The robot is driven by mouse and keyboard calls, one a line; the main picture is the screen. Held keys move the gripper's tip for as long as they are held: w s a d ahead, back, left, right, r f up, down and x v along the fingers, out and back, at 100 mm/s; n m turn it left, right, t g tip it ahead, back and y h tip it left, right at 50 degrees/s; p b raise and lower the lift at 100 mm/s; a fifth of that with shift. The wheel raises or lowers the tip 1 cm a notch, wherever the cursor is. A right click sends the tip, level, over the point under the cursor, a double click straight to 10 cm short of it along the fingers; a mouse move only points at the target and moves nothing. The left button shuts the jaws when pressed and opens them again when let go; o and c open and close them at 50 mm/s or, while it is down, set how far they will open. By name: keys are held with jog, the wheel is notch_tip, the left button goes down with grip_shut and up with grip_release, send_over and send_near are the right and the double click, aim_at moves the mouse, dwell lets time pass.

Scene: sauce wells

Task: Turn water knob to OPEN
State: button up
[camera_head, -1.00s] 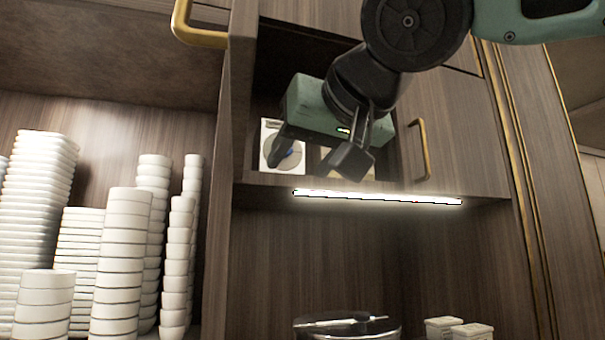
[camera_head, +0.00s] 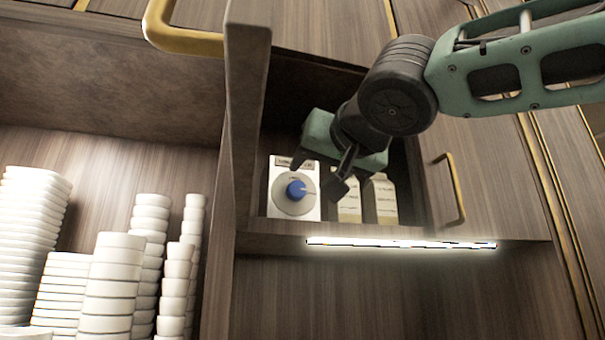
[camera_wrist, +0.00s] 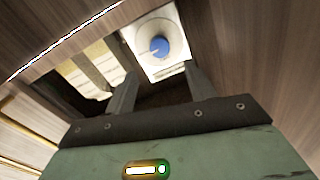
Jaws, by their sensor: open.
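The water knob is a blue knob (camera_head: 296,189) on a round grey dial on a white box (camera_head: 281,209) inside the open wall cabinet in the head view. In the wrist view the blue knob (camera_wrist: 159,46) shows beyond the fingertips, above the right finger. My gripper (camera_head: 322,178) is open and empty in the cabinet opening, right of the knob. In the wrist view my gripper (camera_wrist: 160,82) has its two fingers apart, with the knob beyond them and not touched. The lettering on the box is too small to read.
Cream cartons (camera_head: 382,201) stand right of the white box. The open cabinet door (camera_head: 243,130) stands close on the left. A lit strip (camera_head: 400,243) runs along the cabinet's lower edge. Stacked white bowls (camera_head: 112,290) fill the shelf at lower left.

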aim_at(298, 188)
jog(key=p+x, duration=0.2)
jog(key=x, duration=0.6)
jog(key=shift+w+p, duration=0.1)
jog(key=shift+p, duration=0.3)
jog(key=c, duration=1)
